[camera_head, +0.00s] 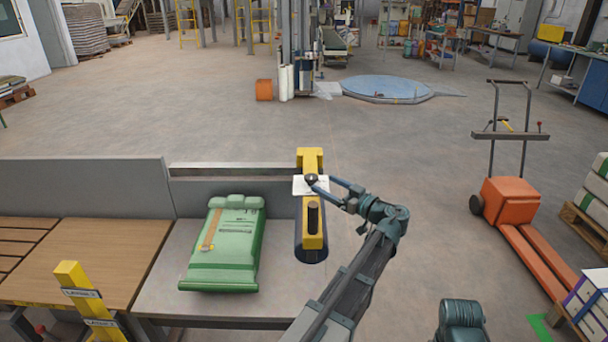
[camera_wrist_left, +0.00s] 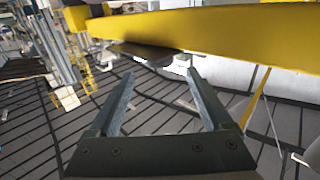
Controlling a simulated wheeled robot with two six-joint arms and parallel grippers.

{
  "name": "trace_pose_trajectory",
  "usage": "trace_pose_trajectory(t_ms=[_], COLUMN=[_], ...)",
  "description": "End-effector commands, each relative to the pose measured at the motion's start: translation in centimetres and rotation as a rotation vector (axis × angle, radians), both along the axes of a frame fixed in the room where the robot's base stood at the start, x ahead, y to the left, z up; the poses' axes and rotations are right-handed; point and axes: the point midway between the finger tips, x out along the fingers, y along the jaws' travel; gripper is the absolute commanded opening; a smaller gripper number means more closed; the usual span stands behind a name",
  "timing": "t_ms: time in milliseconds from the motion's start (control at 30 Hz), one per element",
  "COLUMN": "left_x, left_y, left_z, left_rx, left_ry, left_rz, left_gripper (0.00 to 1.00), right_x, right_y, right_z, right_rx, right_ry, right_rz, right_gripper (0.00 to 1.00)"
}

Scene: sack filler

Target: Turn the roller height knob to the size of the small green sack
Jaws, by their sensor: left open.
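The small green sack (camera_head: 224,246) lies flat on the grey table, left of a yellow post (camera_head: 312,240). A white plate (camera_head: 299,187) sits on the post with a dark round knob (camera_head: 311,179) at it. My left gripper (camera_head: 325,186) is just right of the knob, its fingers apart. I cannot tell whether a finger touches the knob. In the left wrist view my open gripper (camera_wrist_left: 160,78) has nothing between its fingers. A yellow beam (camera_wrist_left: 220,32) crosses above the fingertips, with a dark flat part (camera_wrist_left: 145,54) under it.
A wooden slatted table (camera_head: 90,258) and a yellow labelled post (camera_head: 85,300) are at left. An orange pallet truck (camera_head: 505,208) stands at right.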

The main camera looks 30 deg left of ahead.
Motion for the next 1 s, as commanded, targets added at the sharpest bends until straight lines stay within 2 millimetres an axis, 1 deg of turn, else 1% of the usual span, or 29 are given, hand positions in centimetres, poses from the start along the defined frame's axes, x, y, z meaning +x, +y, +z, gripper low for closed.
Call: trace_pose_trajectory(t_ms=[33,200,333,500,700,967,1000], left_x=[0.3,1.2,1.7,2.2,2.4,2.4,2.4], left_y=[1.2,4.6,6.8,8.8,9.8,9.8,9.8], left_z=[0.0,0.0,0.0,0.0,0.0,0.0,0.0], left_rx=[0.0,-0.001,-0.001,-0.001,-0.001,-0.001,-0.001], left_ry=[0.0,0.001,0.001,0.001,0.001,0.001,0.001], left_rz=[0.004,0.003,0.003,0.001,-0.001,-0.001,-0.001], left_gripper=[0.83,0.83,0.83,0.83,0.83,0.83,0.82], right_x=[0.0,0.0,0.0,0.0,0.0,0.0,0.0], right_y=[0.0,0.0,0.0,0.0,0.0,0.0,0.0], right_z=[0.0,0.0,0.0,0.0,0.0,0.0,0.0], right_rx=[0.0,0.0,0.0,0.0,0.0,0.0,0.0], right_ry=[0.0,0.0,0.0,0.0,0.0,0.0,0.0], right_rz=[0.0,0.0,0.0,0.0,0.0,0.0,0.0], right_gripper=[0.5,0.5,0.5,0.5,0.5,0.5,0.5])
